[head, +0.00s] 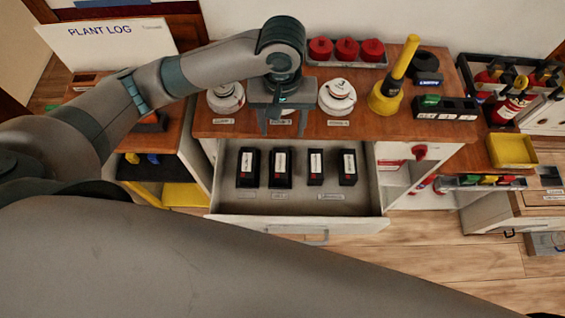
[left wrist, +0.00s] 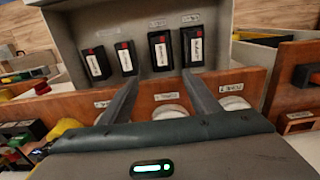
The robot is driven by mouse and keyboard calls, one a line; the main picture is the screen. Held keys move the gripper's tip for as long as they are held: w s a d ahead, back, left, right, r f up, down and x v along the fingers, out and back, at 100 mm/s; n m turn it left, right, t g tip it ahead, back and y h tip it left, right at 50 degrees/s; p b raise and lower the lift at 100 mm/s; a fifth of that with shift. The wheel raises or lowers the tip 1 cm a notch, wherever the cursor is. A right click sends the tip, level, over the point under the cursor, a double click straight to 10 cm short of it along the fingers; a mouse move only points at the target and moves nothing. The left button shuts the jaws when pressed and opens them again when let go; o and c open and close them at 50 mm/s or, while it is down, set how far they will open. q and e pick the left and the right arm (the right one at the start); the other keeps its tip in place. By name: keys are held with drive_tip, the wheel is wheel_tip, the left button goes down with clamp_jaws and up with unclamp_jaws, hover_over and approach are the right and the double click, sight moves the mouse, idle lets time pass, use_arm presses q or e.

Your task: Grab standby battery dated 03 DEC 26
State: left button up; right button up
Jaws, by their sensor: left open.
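Several black batteries with white labels and small red marks stand in a row in the open drawer (head: 225,200). From left to right in the head view there is a first battery (head: 248,168), a second (head: 280,168), a narrower third (head: 316,167) and a fourth (head: 348,167). The dates on their labels are too small to read. My left gripper (head: 282,128) is open and empty, fingers pointing down, by the counter's front edge behind the drawer. The left wrist view shows its open fingers (left wrist: 161,80) with the batteries beyond, not touched. My right gripper is out of view.
White round detectors (head: 337,97) stand on the wooden counter (head: 390,127) on both sides of my left gripper. A cabinet (head: 395,175) adjoins the drawer's right side.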

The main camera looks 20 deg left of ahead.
use_arm(q)
drive_tip(key=shift+f, duration=0.1)
idle(0.3)
drive_tip(key=p, duration=0.1)
hover_over(282, 160)
wheel_tip(282, 160, down, 12)
drive_tip(key=shift+f, duration=0.15)
idle(0.4)
